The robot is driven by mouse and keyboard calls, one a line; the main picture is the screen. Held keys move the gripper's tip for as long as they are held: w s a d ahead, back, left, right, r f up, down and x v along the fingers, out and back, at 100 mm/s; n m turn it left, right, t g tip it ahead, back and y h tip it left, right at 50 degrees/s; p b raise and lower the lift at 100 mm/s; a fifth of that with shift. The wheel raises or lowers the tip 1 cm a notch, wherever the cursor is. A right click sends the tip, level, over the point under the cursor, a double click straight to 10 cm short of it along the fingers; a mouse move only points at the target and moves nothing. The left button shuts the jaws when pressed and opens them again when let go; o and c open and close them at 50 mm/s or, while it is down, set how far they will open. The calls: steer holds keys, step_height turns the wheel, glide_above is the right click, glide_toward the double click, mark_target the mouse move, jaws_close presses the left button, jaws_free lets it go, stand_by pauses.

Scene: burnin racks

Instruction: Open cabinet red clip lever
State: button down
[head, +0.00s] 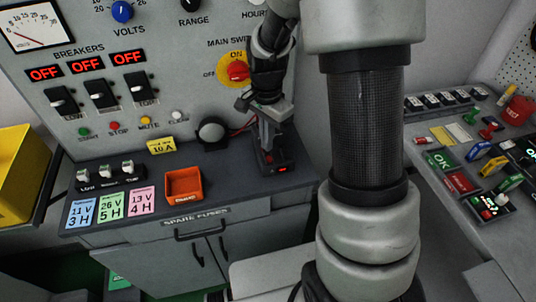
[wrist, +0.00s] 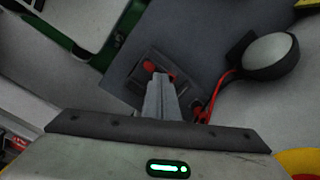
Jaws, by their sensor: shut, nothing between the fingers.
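My gripper (head: 268,142) points down over a small dark block (head: 282,169) at the right end of the dark worktop, below the main switch. The fingers are closed together. The block shows a red patch on its front. In the wrist view my gripper (wrist: 160,80) has its fingertips at the block, beside a red part (wrist: 149,66), with more red just right of the tips. The fingers partly hide the block, so I cannot tell whether they touch the red part or whether it is the clip lever.
A round grey button or lamp (head: 211,131) with a red cable stands left of my gripper. An orange tray (head: 184,186) and coloured cards lie further left. The breaker panel (head: 90,60) rises behind. A bench with clips and small tools (head: 470,150) is on the right.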

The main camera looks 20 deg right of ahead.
steer(key=shift+f+b, duration=0.6)
steer(key=shift+f, duration=0.25)
stand_by(0.8)
steer(key=shift+r, duration=0.1)
steer(key=shift+r+p, duration=1.9)
steer(key=shift+r, duration=0.55)
steer(key=shift+r, duration=0.2)
steer(key=s+r+n+t+p, duration=0.2)
steer(key=s+r+n, duration=0.4)
steer(key=s+r, duration=0.3)
steer(key=s+r+n+t+p, duration=0.2)
steer(key=s+r+n, duration=0.4)
steer(key=r, duration=0.9)
steer(key=s+t, duration=0.1)
steer(key=s, duration=0.2)
steer(key=shift+s+r+t, duration=0.2)
steer(key=shift+r+t, duration=0.1)
steer(key=shift+r, duration=0.05)
